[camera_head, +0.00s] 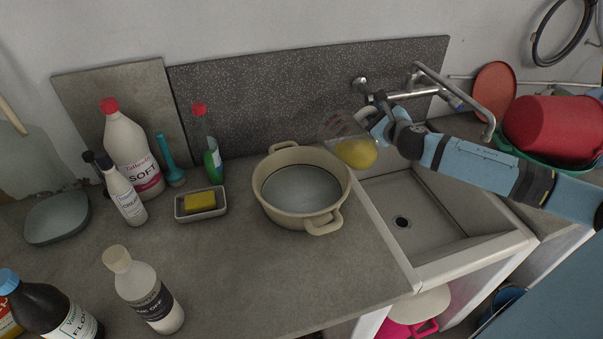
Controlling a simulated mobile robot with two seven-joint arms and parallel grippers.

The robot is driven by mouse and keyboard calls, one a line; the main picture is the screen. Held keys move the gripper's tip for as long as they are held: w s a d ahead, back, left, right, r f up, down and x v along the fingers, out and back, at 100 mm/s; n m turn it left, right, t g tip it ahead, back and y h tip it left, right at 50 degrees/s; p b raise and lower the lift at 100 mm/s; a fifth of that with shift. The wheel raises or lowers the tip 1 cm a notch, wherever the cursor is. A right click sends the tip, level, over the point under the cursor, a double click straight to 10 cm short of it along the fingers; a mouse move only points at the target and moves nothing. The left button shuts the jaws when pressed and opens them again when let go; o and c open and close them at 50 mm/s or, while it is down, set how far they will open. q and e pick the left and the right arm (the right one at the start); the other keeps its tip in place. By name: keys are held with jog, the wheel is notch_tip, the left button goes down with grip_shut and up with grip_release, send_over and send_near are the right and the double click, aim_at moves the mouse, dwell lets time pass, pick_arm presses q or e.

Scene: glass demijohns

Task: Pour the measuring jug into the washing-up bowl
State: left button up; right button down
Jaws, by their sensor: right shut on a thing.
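The washing-up bowl (265,207) is a round cream bowl with two side handles, standing on the grey worktop left of the sink. Its inside shows a flat grey-blue surface; I cannot tell if that is water or the bare bottom. The measuring jug (337,127) is clear and holds yellow liquid (356,153) low inside it. My right gripper (374,125) is shut on the jug and holds it near the bowl's right back rim, by the sink's left back corner. The jug looks tilted towards the bowl. No stream of liquid shows. My left gripper is not in view.
The sink (440,226) with a tap (450,85) lies right of the bowl. A soap dish with a yellow sponge (200,202), a green bottle (212,160) and several white bottles stand to the left. The worktop in front of the bowl is clear.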

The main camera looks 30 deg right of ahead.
jog(key=shift+w+a+r+n+p, duration=0.15)
jog(key=shift+a+r+n+p, duration=0.25)
jog(key=shift+a+r, duration=0.1)
jog(key=shift+w+a+f, duration=0.1)
jog(key=shift+f, duration=0.1)
jog(key=shift+a+f+n, duration=0.15)
jog(key=shift+a+n, duration=0.1)
jog(key=shift+n, duration=0.25)
jog(key=shift+w+a+f+n+g+h, duration=0.1)
jog(key=shift+w+a+n+g+h, duration=0.05)
jog(key=shift+a+n+g+h, duration=0.15)
jog(key=shift+w+a, duration=0.1)
jog(key=shift+a, duration=0.05)
